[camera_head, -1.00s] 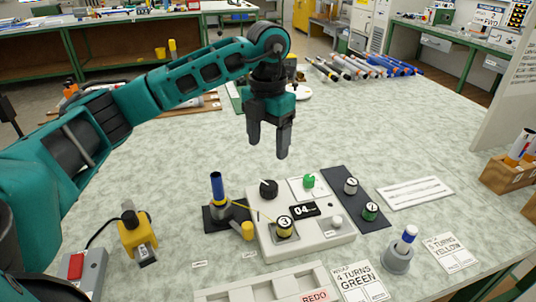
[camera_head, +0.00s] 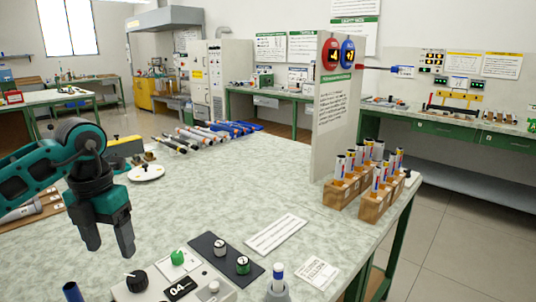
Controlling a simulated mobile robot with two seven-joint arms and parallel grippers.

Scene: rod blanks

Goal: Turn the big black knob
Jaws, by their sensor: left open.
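The big black knob (camera_head: 137,280) sits at the left of the white control box (camera_head: 205,290) at the bottom of the head view. The lower part of the box is cut off by the picture's edge. My right gripper is not in view.
A dark plate (camera_head: 226,259) with two numbered knobs adjoins the box. A grey holder with a blue-capped rod (camera_head: 278,277) stands to its right. Wooden racks of rods (camera_head: 345,190) stand by an upright panel (camera_head: 337,110). Several rods lie at the back.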

